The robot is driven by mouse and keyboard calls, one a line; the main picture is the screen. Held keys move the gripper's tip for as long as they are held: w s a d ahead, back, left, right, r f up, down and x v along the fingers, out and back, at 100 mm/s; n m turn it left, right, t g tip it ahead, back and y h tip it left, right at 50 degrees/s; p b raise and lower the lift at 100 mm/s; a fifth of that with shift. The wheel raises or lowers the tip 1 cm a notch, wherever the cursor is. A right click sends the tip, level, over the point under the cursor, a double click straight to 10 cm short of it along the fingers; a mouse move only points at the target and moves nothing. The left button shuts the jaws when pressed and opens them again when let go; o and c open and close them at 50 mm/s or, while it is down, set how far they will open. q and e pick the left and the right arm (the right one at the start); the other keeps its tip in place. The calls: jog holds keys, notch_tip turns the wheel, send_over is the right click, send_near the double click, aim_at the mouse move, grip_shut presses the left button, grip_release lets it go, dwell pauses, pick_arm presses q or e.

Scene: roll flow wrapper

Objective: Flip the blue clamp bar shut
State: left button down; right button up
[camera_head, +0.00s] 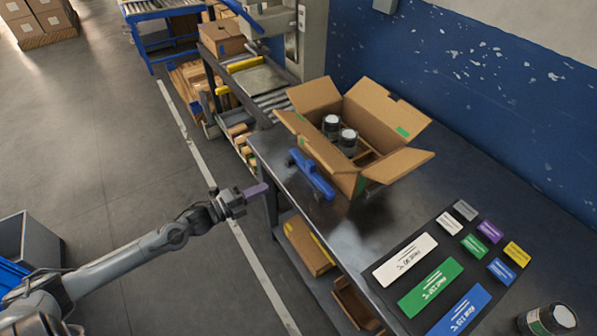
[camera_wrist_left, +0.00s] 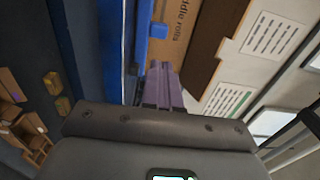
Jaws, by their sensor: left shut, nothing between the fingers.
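A blue bar-shaped piece (camera_head: 312,174) with a short crosspiece lies on the dark table beside the open carton. I cannot tell for sure that it is the clamp bar, or whether anything hinges there. My left gripper (camera_head: 262,188) is just off the table's left edge, left of the blue piece and apart from it. Its purple fingers are shut and empty. They also show in the left wrist view (camera_wrist_left: 163,84), close to a long blue strip (camera_wrist_left: 143,45) that I cannot identify surely. My right gripper is not in view.
Several coloured cards (camera_head: 430,287) lie on a dark mat at the front right, near another jar (camera_head: 548,320). A roller conveyor (camera_head: 272,97) runs behind. Clear floor lies left.

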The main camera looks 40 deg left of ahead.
pick_arm(q)
jog(key=shift+w, duration=0.1)
jog(key=b, duration=0.3)
send_near(307, 168)
jog(key=x, duration=0.5)
jog(key=shift+w+r, duration=0.1)
jog(key=shift+w, duration=0.15)
jog(key=shift+w+d+b, duration=0.25)
jog(key=shift+w+b, duration=0.05)
jog(key=shift+w, duration=0.4)
